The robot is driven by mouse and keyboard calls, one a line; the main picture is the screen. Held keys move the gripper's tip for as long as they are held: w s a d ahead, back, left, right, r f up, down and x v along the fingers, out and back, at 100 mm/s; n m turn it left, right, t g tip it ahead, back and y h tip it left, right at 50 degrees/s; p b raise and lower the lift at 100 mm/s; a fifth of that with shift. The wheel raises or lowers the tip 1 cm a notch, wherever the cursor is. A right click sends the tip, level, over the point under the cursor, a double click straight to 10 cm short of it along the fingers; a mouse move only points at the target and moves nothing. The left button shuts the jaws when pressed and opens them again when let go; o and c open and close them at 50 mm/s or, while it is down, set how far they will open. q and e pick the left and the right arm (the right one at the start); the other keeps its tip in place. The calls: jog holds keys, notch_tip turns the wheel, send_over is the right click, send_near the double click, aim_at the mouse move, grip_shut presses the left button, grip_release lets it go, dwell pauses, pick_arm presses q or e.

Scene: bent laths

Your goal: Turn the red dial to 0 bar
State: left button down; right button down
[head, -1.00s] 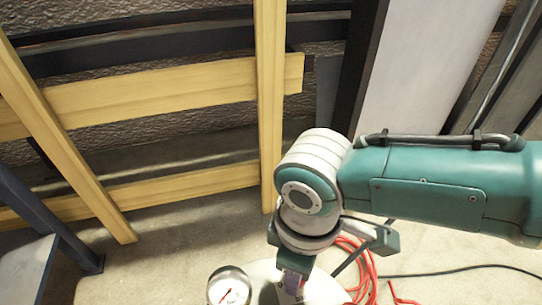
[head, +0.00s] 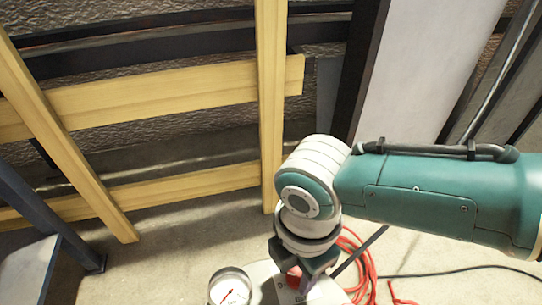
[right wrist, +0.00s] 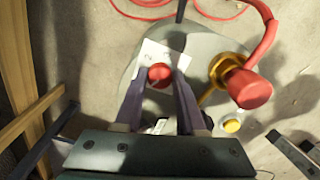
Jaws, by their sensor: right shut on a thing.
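The red dial (right wrist: 160,75) is a small round knob on a white marked plate (right wrist: 150,50) in the right wrist view. A "2" shows on the plate; the dial's exact setting cannot be read. My right gripper (right wrist: 161,80) is shut on the dial, one finger on each side. In the head view a bit of the dial (head: 293,274) shows at the bottom beside my right gripper (head: 296,288). A round white gauge (head: 230,287) with a red needle stands to the left; its numbers are too small to read. My left gripper is not in view.
A larger red knob (right wrist: 250,87) on a yellow fitting stands right of the dial, with a red hose (right wrist: 266,32) rising from it. Red hose (head: 362,265) lies coiled on the floor. Yellow wooden laths (head: 270,110) lean behind, and a dark blue frame (head: 50,220) stands left.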

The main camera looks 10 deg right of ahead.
aim_at(297, 275)
jog(key=n, duration=0.5)
jog(key=shift+n, duration=0.3)
dwell(0.4)
jog(key=c, duration=0.5)
grip_release()
notch_tip(297, 275, up, 10)
jog(key=p, duration=0.6)
jog(key=shift+p, duration=0.3)
